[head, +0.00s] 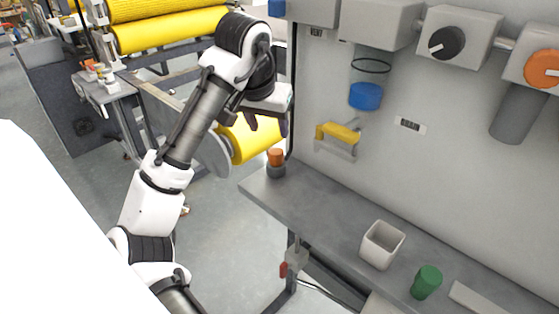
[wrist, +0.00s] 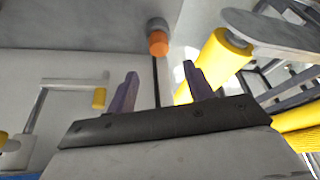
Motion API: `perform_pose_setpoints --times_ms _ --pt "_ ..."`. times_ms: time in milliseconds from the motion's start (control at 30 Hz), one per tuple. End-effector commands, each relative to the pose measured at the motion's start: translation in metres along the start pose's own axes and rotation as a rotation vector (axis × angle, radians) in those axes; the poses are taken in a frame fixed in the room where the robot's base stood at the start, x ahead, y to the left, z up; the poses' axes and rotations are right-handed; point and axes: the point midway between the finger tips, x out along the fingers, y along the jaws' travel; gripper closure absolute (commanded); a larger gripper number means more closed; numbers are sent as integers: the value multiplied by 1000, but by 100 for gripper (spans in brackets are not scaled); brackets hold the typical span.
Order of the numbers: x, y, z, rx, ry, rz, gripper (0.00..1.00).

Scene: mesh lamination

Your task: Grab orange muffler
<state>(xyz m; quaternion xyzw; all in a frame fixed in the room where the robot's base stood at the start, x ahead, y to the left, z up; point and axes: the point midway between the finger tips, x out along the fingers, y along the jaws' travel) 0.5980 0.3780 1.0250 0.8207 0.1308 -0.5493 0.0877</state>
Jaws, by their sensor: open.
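The orange muffler (head: 275,155) is a small orange cylinder with a dark grey lower part. It stands upright at the far left end of the grey shelf in the head view. It also shows in the wrist view (wrist: 158,45), beyond my fingers and roughly in line with the gap between them. My gripper (head: 266,122) is above the muffler in the head view, partly hidden by the wrist. In the wrist view my gripper (wrist: 160,76) shows two purple-grey fingers spread apart with nothing between them. The muffler is apart from the fingers.
The grey shelf (head: 325,208) also holds a white square cup (head: 382,245) and a green cylinder (head: 427,282). On the panel above are a blue cylinder (head: 366,96), a yellow-handled valve (head: 338,132) and a switch box (head: 455,38). A yellow roller (head: 252,138) lies behind my gripper.

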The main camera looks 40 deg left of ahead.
Motion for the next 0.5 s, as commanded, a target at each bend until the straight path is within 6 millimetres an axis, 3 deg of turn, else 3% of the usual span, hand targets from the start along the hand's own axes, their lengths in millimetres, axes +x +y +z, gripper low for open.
perform_pose_setpoints --times_ms 33,200,500 --pt "13 1 0 0 -1 6 48" --pt "41 0 0 1 0 1 48" --pt "65 0 0 0 0 -1 48"
